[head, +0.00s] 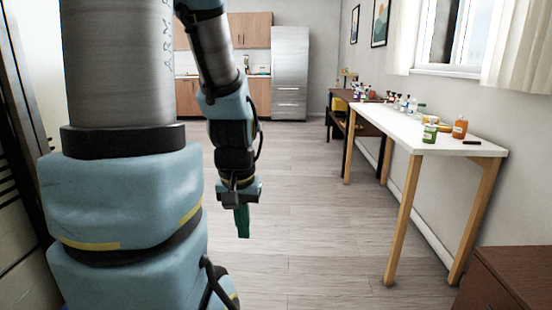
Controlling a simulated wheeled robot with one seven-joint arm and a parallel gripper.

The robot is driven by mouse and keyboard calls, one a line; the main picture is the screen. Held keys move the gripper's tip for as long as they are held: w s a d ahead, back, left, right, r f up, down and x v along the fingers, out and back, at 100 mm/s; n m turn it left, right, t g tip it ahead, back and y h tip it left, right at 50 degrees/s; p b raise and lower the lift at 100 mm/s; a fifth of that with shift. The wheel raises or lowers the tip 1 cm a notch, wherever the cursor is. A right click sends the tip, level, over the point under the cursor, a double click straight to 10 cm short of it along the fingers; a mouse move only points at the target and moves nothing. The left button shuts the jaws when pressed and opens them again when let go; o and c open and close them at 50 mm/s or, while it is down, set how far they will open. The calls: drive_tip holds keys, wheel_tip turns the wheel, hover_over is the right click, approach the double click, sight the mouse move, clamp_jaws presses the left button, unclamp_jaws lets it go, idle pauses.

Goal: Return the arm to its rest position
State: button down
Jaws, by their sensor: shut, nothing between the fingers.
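My arm (218,60) reaches up at the left of the head view and hangs down from its bend. My gripper (243,222) points down at the lower end, over open floor. Its green fingers are together, with nothing seen between them. It is well to the left of the white table and touches nothing. Part of the arm's column and links fills the left side of the view.
A white table (420,134) with wooden legs stands along the right wall. It holds several bottles, among them an orange one (460,127) and a green one (430,131). A brown cabinet (505,280) is at the lower right. A fridge (290,72) stands far back. The middle floor is clear.

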wheel_tip(320, 180, up, 14)
drive_tip(key=p, duration=1.2)
drive_tip(key=shift+w+d+f, duration=0.15)
drive_tip(key=shift+w+f, duration=0.05)
idle(1.2)
